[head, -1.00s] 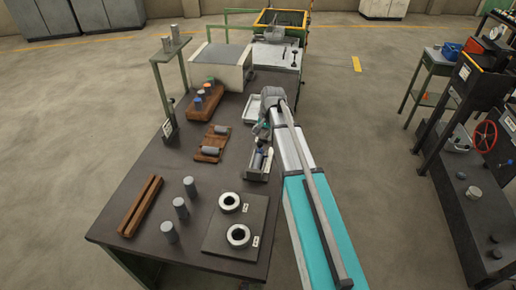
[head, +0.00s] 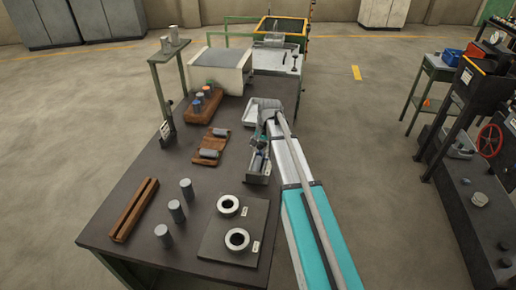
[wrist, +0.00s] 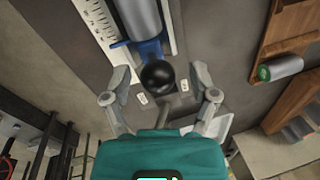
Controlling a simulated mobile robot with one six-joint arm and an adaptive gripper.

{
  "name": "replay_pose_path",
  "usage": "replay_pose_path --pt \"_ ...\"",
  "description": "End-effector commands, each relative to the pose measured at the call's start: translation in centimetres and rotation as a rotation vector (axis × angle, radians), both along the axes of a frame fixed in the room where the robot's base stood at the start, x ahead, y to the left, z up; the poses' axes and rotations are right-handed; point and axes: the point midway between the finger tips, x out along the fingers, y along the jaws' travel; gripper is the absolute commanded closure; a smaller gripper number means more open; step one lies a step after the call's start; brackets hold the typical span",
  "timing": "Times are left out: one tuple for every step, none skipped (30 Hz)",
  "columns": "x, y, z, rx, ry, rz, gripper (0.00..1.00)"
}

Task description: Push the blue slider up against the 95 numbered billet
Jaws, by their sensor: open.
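The blue slider (wrist: 151,48) shows in the wrist view with a black ball knob (wrist: 157,75) on its near side. A grey billet (wrist: 139,16) lies just beyond the slider, in a tray beside a white marked scale (wrist: 96,20). The two look very close; I cannot tell whether they touch. No number is legible on the billet. My gripper (wrist: 160,76) is open, with one finger on each side of the knob. In the head view my gripper (head: 263,137) is over the far end of the tray (head: 257,180) and hides much of the slider.
Left of the tray, a wooden cradle (head: 205,160) holds grey billets. A wooden rack (head: 196,111) with coloured-top billets stands farther back. Upright billets (head: 177,211), a grooved wooden block (head: 133,210) and a plate with two rings (head: 218,250) occupy the front of the table.

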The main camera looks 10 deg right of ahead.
Motion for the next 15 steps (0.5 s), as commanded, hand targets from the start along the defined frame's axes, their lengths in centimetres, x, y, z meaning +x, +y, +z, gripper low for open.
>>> replay_pose_path --pt "0.0 0.0 -0.03 0.0 0.0 0.0 0.24" --pt "0.01 0.01 -0.02 0.0 0.0 0.0 0.24" --pt "0.0 0.0 -0.01 0.0 0.0 0.0 0.24" --pt "0.01 0.01 -0.01 0.0 0.0 0.0 0.24" --pt "0.01 0.01 0.0 0.0 0.0 0.0 0.24" --pt "0.01 0.01 0.0 0.0 0.0 0.0 0.24" --pt "0.0 0.0 0.0 0.0 0.0 0.0 0.24" --pt "0.0 0.0 0.0 0.0 0.0 0.0 0.24" --pt "0.01 -0.01 0.0 0.0 0.0 0.0 0.32" --pt "0.0 0.0 0.0 0.0 0.0 0.0 0.37" --pt "0.01 -0.01 0.0 0.0 0.0 0.0 0.43" --pt "0.01 -0.01 0.0 0.0 0.0 0.0 0.5" --pt "0.0 -0.01 0.0 0.0 0.0 0.0 0.56" --pt "0.0 -0.01 0.0 0.0 0.0 0.0 0.62" --pt "0.0 -0.01 0.0 0.0 0.0 0.0 0.69"
